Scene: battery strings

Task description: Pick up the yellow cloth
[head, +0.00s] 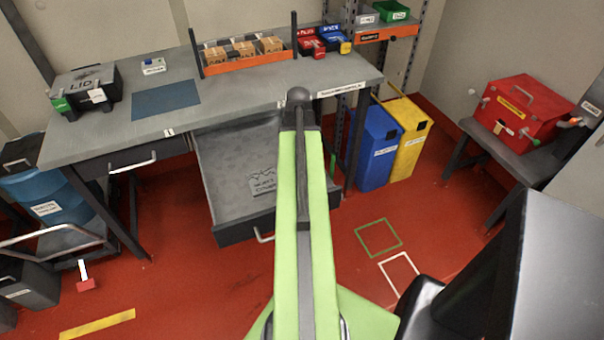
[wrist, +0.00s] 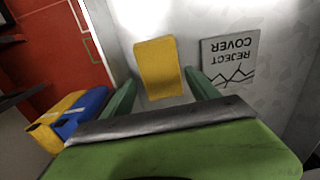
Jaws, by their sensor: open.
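The yellow cloth (wrist: 158,68) lies flat on the pale grey floor of the open drawer in the wrist view. My gripper (wrist: 161,78) is open, with one green finger on each side of the cloth's near part. The fingers look apart from the cloth; their height above it is hard to tell. In the head view the cloth does not show, and my green arm covers part of the open drawer (head: 222,160) under the workbench.
A grey reject cover plate (wrist: 230,62) lies in the drawer just right of the cloth; it also shows in the head view (head: 262,183). The workbench (head: 220,110) overhangs the drawer's back. Blue (head: 376,150) and yellow (head: 408,140) bins stand to the right.

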